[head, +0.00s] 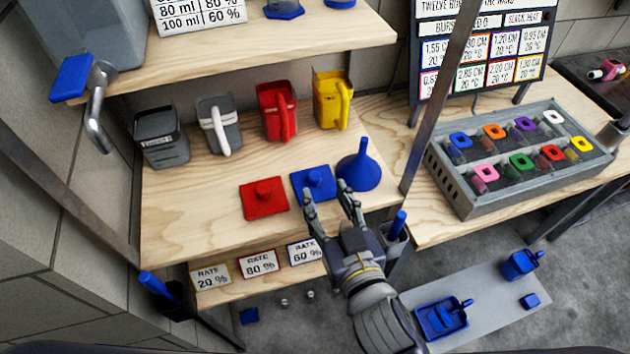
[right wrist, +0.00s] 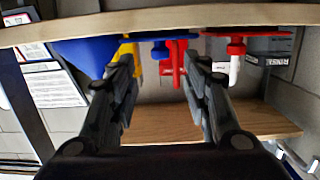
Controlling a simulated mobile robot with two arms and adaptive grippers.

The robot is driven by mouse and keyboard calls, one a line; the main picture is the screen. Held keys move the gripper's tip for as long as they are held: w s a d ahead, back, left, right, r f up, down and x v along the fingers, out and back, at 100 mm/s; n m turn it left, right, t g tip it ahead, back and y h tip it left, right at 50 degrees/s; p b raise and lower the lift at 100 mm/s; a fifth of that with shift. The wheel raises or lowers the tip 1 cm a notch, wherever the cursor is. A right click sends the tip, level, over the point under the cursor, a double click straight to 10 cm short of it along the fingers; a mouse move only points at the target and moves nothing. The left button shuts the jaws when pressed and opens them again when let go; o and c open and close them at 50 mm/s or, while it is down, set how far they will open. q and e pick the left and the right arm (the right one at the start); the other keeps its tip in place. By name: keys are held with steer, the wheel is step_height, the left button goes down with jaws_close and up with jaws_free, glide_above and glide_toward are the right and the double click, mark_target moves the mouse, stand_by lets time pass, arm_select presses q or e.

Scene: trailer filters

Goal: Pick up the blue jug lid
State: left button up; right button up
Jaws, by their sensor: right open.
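The blue jug lid (head: 318,180), a square plate with a raised knob, lies flat near the front edge of the wooden shelf. In the right wrist view the blue lid (right wrist: 160,37) appears upside down, its knob between and beyond the fingertips. My right gripper (head: 327,191) is open and empty at the shelf's front edge, its fingers pointing toward the lid; its fingers also show spread in the right wrist view (right wrist: 164,75). Whether a fingertip touches the lid I cannot tell. My left gripper is not in view.
A blue funnel (head: 362,170) stands close right of the lid, and a red lid (head: 264,198) lies left. Behind are yellow (head: 331,100), red (head: 276,110) and grey jugs (head: 218,126). A metal post (head: 437,98) rises at right. An upper shelf (head: 270,45) hangs above.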

mark_target(317, 181)
steer(key=shift+b+x, duration=0.3)
steer(key=shift+x, duration=2.35)
steer(key=shift+s+f, duration=0.1)
steer(key=c, duration=1)
